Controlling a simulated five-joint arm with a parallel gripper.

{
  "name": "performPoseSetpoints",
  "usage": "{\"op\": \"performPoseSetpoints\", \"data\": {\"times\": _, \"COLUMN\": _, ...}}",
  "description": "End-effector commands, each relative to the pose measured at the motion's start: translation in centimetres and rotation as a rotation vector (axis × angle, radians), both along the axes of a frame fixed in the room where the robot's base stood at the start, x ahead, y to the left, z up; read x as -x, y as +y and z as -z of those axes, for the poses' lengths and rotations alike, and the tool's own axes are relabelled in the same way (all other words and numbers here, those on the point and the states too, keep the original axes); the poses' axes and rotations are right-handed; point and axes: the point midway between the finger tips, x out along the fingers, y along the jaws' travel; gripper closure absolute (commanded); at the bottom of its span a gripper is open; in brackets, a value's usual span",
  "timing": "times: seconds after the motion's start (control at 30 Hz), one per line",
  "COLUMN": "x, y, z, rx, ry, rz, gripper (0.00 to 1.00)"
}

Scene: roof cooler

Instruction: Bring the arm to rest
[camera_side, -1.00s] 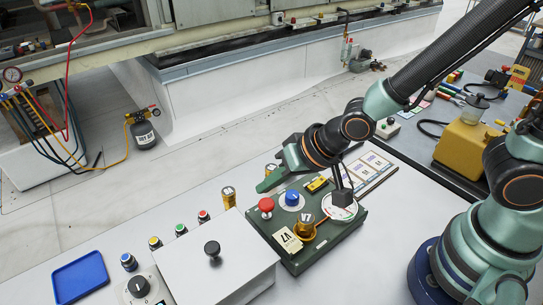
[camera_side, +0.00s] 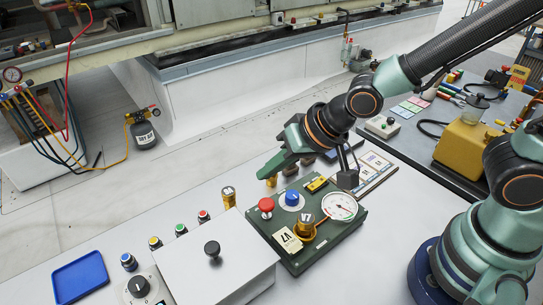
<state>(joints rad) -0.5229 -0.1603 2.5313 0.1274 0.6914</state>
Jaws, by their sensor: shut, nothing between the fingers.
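My gripper (camera_side: 272,172) is shut and empty. It hangs in the air above the far edge of a dark green control panel (camera_side: 293,262), pointing down and to the left. The panel carries a red mushroom button (camera_side: 266,205), a blue knob (camera_side: 291,198), a brass fitting (camera_side: 305,227) and a round white dial gauge (camera_side: 340,207). The gripper looks apart from all of these, though its exact height is hard to tell. A dark block on my wrist hangs just above the gauge in the picture.
A white box with a black knob (camera_side: 212,249) stands left of the panel. Several small coloured buttons, a brass cylinder (camera_side: 229,196) and a blue tray (camera_side: 80,277) are further left. A yellow pump (camera_side: 462,143) stands on the dark mat at right.

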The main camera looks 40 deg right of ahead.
Motion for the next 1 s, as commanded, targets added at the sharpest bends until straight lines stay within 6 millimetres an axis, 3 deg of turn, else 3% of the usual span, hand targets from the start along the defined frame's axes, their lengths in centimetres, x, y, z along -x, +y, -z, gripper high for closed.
{"op": "performPoseSetpoints", "data": {"times": 0.13, "x": -0.8, "y": -3.2, "z": -2.0, "rx": 0.057, "ry": -0.018, "rz": 0.005, "gripper": 1.00}}
{"op": "performPoseSetpoints", "data": {"times": 0.27, "x": -0.8, "y": -8.4, "z": -4.8, "rx": 0.162, "ry": -0.024, "rz": -0.001, "gripper": 1.00}}
{"op": "performPoseSetpoints", "data": {"times": 0.4, "x": 0.7, "y": -13.8, "z": -7.5, "rx": 0.273, "ry": -0.007, "rz": -0.019, "gripper": 1.00}}
{"op": "performPoseSetpoints", "data": {"times": 0.5, "x": 2.2, "y": -16.5, "z": -8.8, "rx": 0.331, "ry": 0.011, "rz": -0.037, "gripper": 1.00}}
{"op": "performPoseSetpoints", "data": {"times": 0.7, "x": 4.2, "y": -18.9, "z": -9.9, "rx": 0.388, "ry": 0.039, "rz": -0.063, "gripper": 1.00}}
{"op": "performPoseSetpoints", "data": {"times": 1.0, "x": 4.4, "y": -19.0, "z": -9.9, "rx": 0.392, "ry": 0.044, "rz": -0.068, "gripper": 1.00}}
